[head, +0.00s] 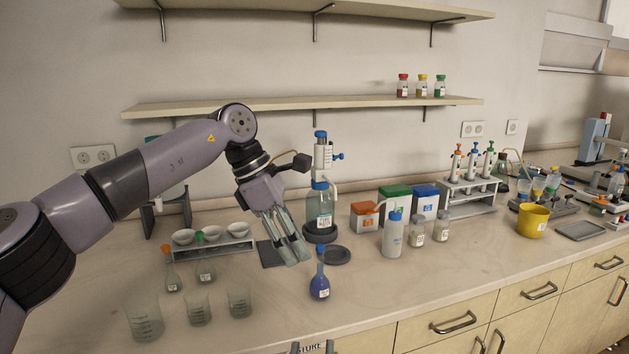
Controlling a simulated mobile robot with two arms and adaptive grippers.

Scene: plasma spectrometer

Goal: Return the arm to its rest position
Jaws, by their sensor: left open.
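My left arm comes in from the left and reaches over the bench. My left gripper (296,258) points down, open, with nothing seen between its fingers. It is just left of a blue-stoppered flask (320,287) with blue liquid, which stands upright on the bench. In the picture the fingers come close to the flask's neck; I cannot tell the exact gap. Behind the gripper is a bottle with a dispenser top (319,205) on a dark round base. My right gripper cannot be made out.
A rack with white bowls (212,248), small flasks (173,275) and glass beakers (144,318) stand at left. At right are a wash bottle (393,235), coloured boxes, a pipette stand (468,198) and a yellow pot (532,220). Shelves (300,104) hang above.

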